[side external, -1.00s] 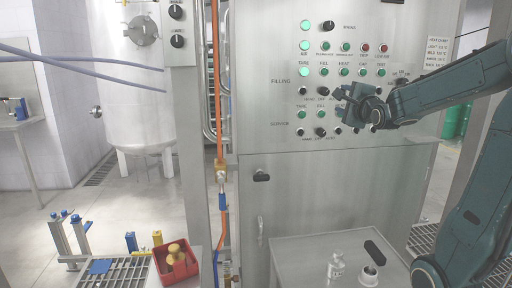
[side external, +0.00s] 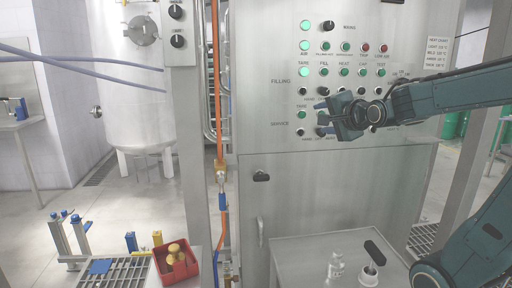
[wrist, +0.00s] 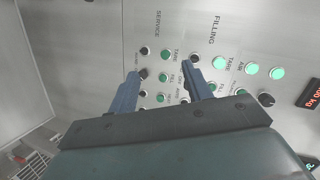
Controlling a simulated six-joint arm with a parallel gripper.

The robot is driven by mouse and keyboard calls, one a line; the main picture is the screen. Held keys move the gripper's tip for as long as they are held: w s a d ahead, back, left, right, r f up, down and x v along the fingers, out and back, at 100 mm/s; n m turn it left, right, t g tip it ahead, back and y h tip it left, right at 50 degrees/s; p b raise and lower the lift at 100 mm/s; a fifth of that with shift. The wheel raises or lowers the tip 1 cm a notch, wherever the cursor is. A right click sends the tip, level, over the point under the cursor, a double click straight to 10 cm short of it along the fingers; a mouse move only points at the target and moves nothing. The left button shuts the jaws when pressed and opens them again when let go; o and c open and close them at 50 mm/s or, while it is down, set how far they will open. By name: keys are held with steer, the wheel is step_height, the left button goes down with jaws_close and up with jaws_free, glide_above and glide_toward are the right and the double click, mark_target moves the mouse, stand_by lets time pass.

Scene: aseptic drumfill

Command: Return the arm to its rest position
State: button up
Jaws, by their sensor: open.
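My gripper (side external: 328,117) is in front of the steel control panel (side external: 270,100), in the side view, over the lower rows of buttons and knobs. In the wrist view my gripper (wrist: 165,82) shows two blue-grey fingers spread apart, with nothing between them but the panel behind. The panel carries green lamps, black knobs and red lamps, with FILLING and SERVICE rows. Part of the SERVICE row is hidden behind my gripper in the side view. I cannot tell the exact gap between the fingertips and the panel.
A steel table (side external: 300,255) below holds a clear bottle (side external: 336,268) and a small white container (side external: 369,274). A red bin (side external: 180,268) stands at lower left near a grate (side external: 125,270). An orange hose (side external: 221,150) runs down a post left of the panel.

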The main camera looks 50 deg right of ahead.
steer(key=s+a+f+n+g+y, duration=0.3)
steer(key=s+a+n, duration=0.4)
steer(key=a+n, duration=0.3)
steer(key=s+a+f+n+g+y, duration=0.3)
steer(key=s+a+f+n+y, duration=0.2)
steer(key=a+n, duration=0.6)
step_height(320, 180, down, 2)
steer(key=s, duration=0.2)
steer(key=shift+s+n+g, duration=0.3)
steer(key=shift+s+g, duration=0.1)
steer(key=shift+a, duration=0.1)
